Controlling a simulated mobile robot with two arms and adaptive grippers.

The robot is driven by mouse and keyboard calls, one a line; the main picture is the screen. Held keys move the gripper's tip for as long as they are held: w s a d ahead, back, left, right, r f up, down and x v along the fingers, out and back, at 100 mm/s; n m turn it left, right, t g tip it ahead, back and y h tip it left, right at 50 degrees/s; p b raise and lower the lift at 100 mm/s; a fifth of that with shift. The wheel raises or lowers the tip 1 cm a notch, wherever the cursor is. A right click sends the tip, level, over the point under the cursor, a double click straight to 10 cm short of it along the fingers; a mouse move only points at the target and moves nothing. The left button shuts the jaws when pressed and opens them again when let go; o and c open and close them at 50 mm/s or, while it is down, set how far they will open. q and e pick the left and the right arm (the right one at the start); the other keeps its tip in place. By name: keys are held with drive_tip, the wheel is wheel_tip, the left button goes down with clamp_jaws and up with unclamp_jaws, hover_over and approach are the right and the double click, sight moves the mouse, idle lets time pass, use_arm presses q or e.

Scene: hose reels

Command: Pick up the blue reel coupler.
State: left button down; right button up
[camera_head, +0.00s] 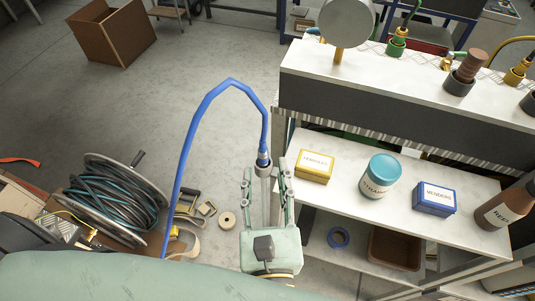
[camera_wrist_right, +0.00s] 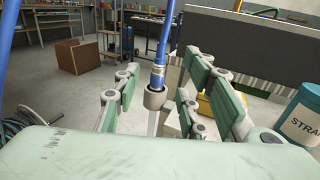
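The blue reel coupler (camera_head: 263,157) is at the end of a blue hose (camera_head: 190,130) that arches up and over from the lower left. It stands upright in a grey cup on a grey post (camera_head: 266,195). In the right wrist view the coupler (camera_wrist_right: 158,76) sits in the cup (camera_wrist_right: 154,98), near the middle between my fingers. My right gripper (camera_head: 265,178) is open, with one finger on each side of the post and visible gaps to the cup. How far the fingertips reach past the cup is hard to tell. My left gripper is not in view.
A white shelf unit (camera_head: 330,140) stands close on the right, holding a yellow box (camera_head: 314,166), a teal-lidded jar (camera_head: 380,176) and a blue box (camera_head: 435,199). A hose reel (camera_head: 115,200) lies at the left. Open floor (camera_head: 150,100) lies beyond.

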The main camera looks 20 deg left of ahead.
sight(263, 152)
drive_tip(key=p+x, duration=0.2)
drive_tip(key=x, duration=0.5)
drive_tip(key=shift+w, duration=0.1)
drive_tip(key=shift+w+a, duration=0.15)
drive_tip(key=shift+w, duration=0.1)
drive_tip(key=shift+c, duration=0.4)
clamp_jaws()
